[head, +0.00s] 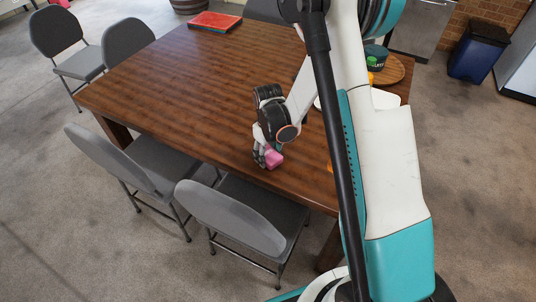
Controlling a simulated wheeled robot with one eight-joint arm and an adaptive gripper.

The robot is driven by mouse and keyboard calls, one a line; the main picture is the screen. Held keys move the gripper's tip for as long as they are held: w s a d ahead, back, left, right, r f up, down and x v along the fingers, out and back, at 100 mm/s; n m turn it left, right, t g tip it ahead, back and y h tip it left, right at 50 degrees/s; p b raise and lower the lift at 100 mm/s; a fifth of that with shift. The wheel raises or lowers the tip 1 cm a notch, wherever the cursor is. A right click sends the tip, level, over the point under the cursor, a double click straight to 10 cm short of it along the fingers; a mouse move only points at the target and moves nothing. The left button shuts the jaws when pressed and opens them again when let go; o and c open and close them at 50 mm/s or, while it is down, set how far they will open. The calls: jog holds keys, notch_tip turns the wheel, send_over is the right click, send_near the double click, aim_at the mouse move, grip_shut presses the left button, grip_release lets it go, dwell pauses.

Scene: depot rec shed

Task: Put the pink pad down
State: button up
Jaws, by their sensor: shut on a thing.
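The pink pad (274,159) shows at the end of my gripper (267,161), over the near edge of the brown wooden table (180,92). My gripper is shut on the pink pad. Part of the pad is hidden by the gripper fingers. I cannot tell whether the pad touches the tabletop or is held a little above it.
A red flat box (215,21) lies at the table's far end. A round wooden board (390,72) with a dark green container (375,55) is at the right, partly behind my arm. Grey chairs (232,214) stand along the near side. The table's left and middle are clear.

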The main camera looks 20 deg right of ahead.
jog(key=shift+f+b, duration=0.3)
jog(key=shift+b, duration=0.1)
jog(key=o, duration=0.9)
jog(key=shift+s, duration=0.1)
jog(key=o, duration=0.3)
jog(key=shift+f, duration=0.1)
notch_tip(320, 180, up, 13)
jog(key=p, duration=0.5)
notch_tip(320, 180, up, 16)
jog(key=m+t, duration=0.2)
jog(key=t, duration=0.1)
send_over(268, 152)
jog(key=s, duration=0.9)
jog(key=s+r+m+t, duration=0.2)
jog(key=s+r+t, duration=0.2)
jog(key=s, duration=0.8)
jog(key=shift+s+r+m, duration=0.2)
jog(key=shift+r+m, duration=0.1)
jog(key=shift+r, duration=0.65)
